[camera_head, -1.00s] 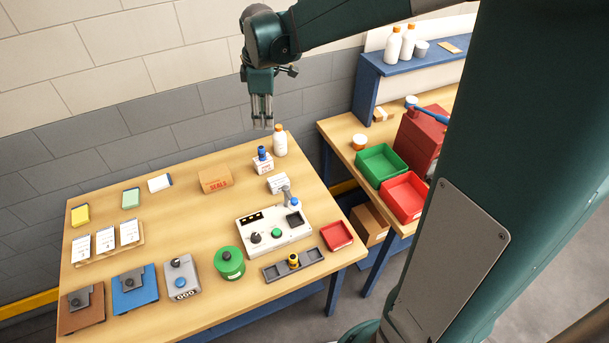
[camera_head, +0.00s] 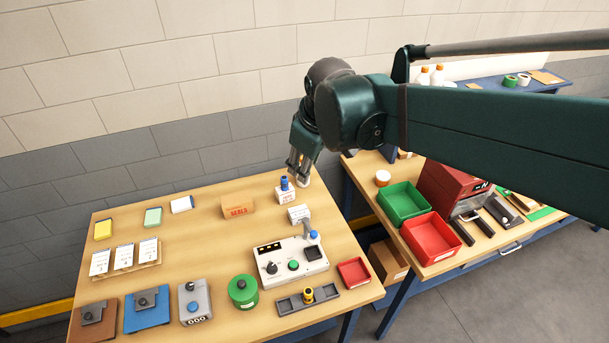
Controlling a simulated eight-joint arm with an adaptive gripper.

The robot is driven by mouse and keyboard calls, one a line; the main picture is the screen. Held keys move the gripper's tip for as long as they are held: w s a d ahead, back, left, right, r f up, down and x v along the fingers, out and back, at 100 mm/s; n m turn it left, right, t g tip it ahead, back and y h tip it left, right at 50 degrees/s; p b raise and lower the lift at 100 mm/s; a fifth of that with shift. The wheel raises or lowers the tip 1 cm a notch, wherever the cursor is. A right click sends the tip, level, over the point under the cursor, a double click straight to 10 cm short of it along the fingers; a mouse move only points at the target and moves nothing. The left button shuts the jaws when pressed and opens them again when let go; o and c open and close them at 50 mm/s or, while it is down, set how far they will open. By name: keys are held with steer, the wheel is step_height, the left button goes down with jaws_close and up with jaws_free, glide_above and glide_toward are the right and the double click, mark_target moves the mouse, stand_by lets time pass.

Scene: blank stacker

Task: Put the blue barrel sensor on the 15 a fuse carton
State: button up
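The blue barrel sensor (camera_head: 284,183) stands upright on a small white carton with red print (camera_head: 285,195), near the table's back right. Another white carton (camera_head: 299,214) lies just in front; I cannot read the small print on either. My gripper (camera_head: 297,168) points down above and slightly right of the blue sensor, apart from it as far as I can tell. Its fingers look spread, with nothing held.
A brown SEALS box (camera_head: 237,206) stands left of the sensor. A control panel (camera_head: 290,260) with knobs is in front, with a small red tray (camera_head: 353,273) beside it. Green (camera_head: 402,204) and red (camera_head: 431,238) bins stand on the right bench.

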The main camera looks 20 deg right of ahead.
steer(key=s+f+m+t, duration=0.2)
steer(key=s+m, duration=0.4)
steer(key=s, duration=0.8)
steer(key=shift+f+m+t, duration=0.3)
steer(key=shift+f+m, duration=0.1)
steer(key=shift+f, duration=0.05)
